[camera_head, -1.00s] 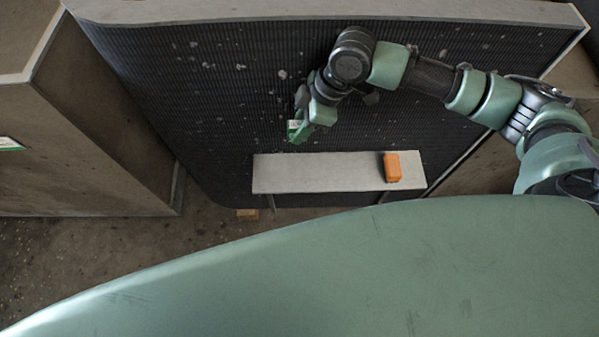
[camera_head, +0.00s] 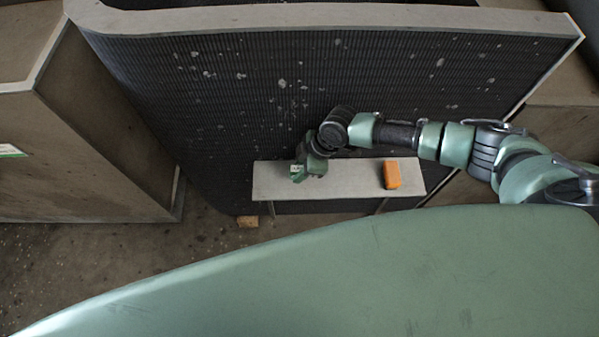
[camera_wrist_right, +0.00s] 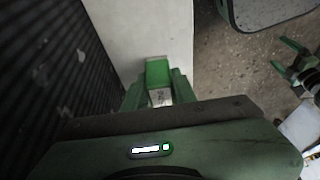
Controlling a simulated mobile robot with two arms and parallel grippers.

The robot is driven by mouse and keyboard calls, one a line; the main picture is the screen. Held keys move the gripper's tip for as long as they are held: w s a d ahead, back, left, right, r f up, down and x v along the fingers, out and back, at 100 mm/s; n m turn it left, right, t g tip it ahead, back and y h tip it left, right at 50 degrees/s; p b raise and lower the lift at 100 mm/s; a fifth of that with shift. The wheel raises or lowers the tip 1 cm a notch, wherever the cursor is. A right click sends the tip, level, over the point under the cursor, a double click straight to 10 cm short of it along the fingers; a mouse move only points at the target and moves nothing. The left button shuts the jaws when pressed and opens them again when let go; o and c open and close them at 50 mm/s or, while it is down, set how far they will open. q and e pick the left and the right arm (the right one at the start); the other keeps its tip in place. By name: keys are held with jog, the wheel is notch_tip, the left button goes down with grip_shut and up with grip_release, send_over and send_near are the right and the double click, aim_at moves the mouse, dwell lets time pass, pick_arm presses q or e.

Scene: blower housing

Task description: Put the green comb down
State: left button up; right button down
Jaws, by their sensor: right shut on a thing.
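The green comb (camera_wrist_right: 158,73) shows in the right wrist view as a bright green block with a pale lower part, between the two fingers of my right gripper (camera_wrist_right: 158,84). My right gripper is shut on it. In the head view my right gripper (camera_head: 306,174) is over the left part of the narrow grey bench (camera_head: 345,180), pointing down. The comb is small there, and I cannot tell whether it touches the top. My left gripper appears at the right edge of the wrist view (camera_wrist_right: 279,54), fingers apart and empty; it is outside the head view.
An orange block (camera_head: 391,174) stands on the right part of the bench. A dark ribbed panel (camera_head: 240,100) rises behind it. A small tan block (camera_head: 247,221) lies on the floor. The bench top between gripper and orange block is clear.

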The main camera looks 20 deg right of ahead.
notch_tip(320, 180, down, 2)
jog(key=shift+f, duration=0.1)
jog(key=shift+f+b, duration=0.4)
jog(key=shift+f, duration=0.25)
jog(key=c, duration=1.1)
grip_release()
jog(key=shift+r, duration=0.1)
